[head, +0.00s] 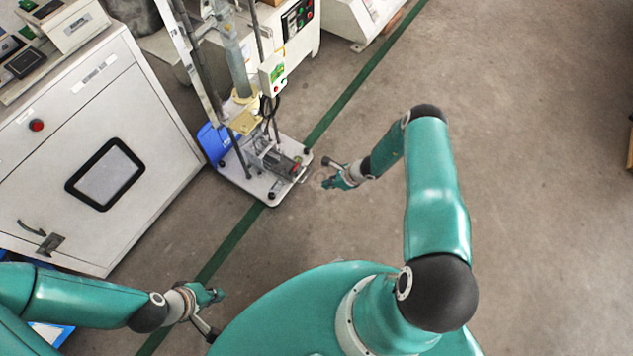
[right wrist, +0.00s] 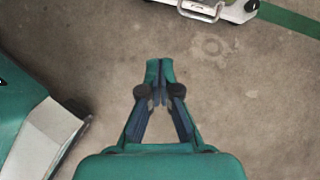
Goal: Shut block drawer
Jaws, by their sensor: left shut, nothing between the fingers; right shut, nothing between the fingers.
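I cannot make out a block drawer in either view. My right gripper (head: 327,184) is shut and empty, above the bare floor just right of the test stand's white base (head: 232,166). In the right wrist view its fingers (right wrist: 159,70) meet at the tips with only floor beyond them. My left gripper (head: 219,294) is shut and empty at the lower left, above the floor near the green line. Neither gripper touches anything that I can see.
A white cabinet (head: 60,135) with a dark window stands at the left. The test stand's metal column (head: 236,62) rises from its base, with a blue container (head: 212,142) beside it. A green line (head: 232,243) crosses the floor.

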